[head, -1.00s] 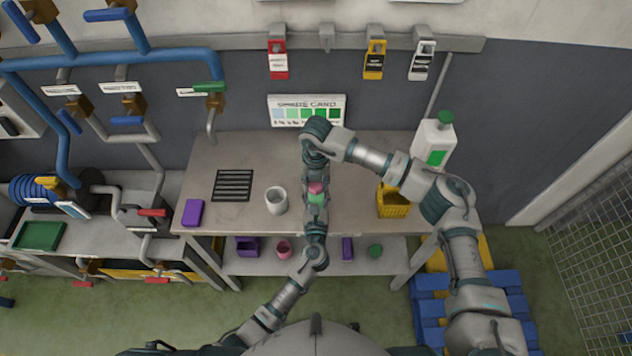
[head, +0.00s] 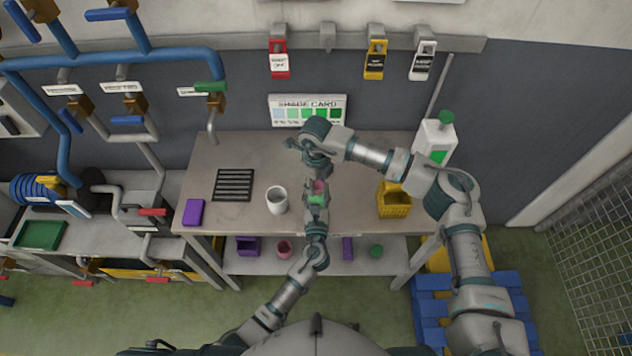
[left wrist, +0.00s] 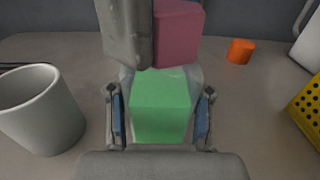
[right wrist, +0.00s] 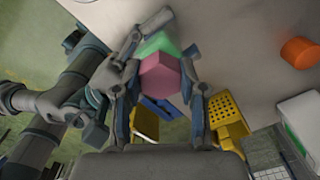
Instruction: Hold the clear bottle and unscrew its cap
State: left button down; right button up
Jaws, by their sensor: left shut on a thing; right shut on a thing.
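The clear bottle (left wrist: 160,82) has a green filling or block showing through it and sits between the blue-padded fingers of my left gripper (left wrist: 160,105), which is shut on it. In the head view the bottle (head: 316,200) is held above the table's front part. The pink, angular cap (right wrist: 160,74) sits between the fingers of my right gripper (right wrist: 160,80), shut on it from above.
A white mug (head: 276,201), purple block (head: 193,212) and black grille (head: 233,185) are on the table (head: 255,155) to the left. A yellow basket (head: 394,204) and a white green-capped jug (head: 434,140) stand right. An orange cylinder (left wrist: 240,51) lies behind.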

jog(key=shift+d+f+n, duration=0.1)
jog(key=shift+n, duration=0.5)
jog(key=n, duration=0.5)
jog(key=shift+n, duration=0.5)
jog(key=n, duration=0.6)
jog(key=shift+s+d, duration=0.1)
